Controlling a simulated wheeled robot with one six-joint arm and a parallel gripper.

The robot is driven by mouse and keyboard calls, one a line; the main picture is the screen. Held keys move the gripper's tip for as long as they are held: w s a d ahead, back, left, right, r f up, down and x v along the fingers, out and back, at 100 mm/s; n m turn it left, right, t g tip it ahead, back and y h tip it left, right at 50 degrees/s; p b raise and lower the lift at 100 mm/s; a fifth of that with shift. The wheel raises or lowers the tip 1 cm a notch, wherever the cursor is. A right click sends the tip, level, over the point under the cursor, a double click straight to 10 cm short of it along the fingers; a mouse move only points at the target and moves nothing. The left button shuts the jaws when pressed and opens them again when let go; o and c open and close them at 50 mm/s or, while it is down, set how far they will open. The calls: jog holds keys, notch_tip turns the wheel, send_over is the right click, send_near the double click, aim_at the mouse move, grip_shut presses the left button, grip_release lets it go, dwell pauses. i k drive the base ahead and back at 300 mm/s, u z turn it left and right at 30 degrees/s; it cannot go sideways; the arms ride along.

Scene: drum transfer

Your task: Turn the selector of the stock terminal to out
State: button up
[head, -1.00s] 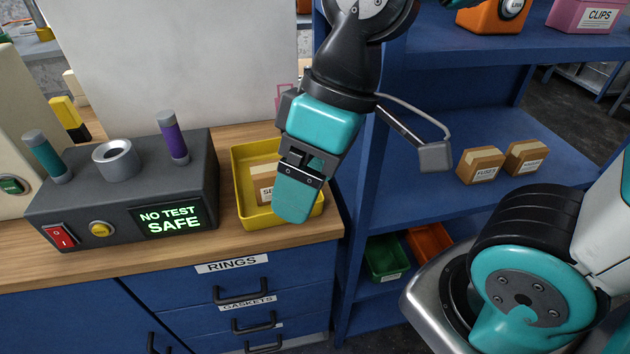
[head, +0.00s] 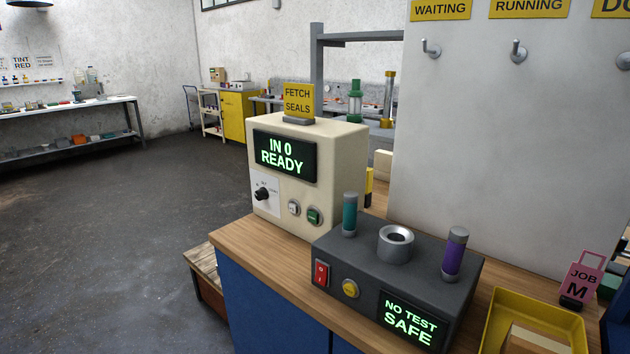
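The stock terminal (head: 333,175) is a cream box standing at the left end of the wooden bench top. Its screen (head: 284,155) reads "IN 0 READY" in green. Its selector (head: 262,193) is a small black knob on a white plate at the lower left of the front; the lettering around it is too small to read surely. A white button (head: 293,208) and a green button (head: 314,216) sit to the right of the knob. My gripper is not in this view.
A dark grey tester (head: 398,265) reading "NO TEST SAFE" stands right of the terminal. A yellow tray (head: 540,308) and a pink "JOB M" tag (head: 583,280) are further right. A "FETCH SEALS" sign (head: 298,98) stands on the terminal. Open floor (head: 110,240) lies left.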

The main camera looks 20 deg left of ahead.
aim_at(262, 194)
jog(key=u, duration=1.25)
jog(key=k, duration=0.5)
jog(key=u, duration=0.9)
jog(key=i, duration=2.05)
jog(key=z, duration=0.5)
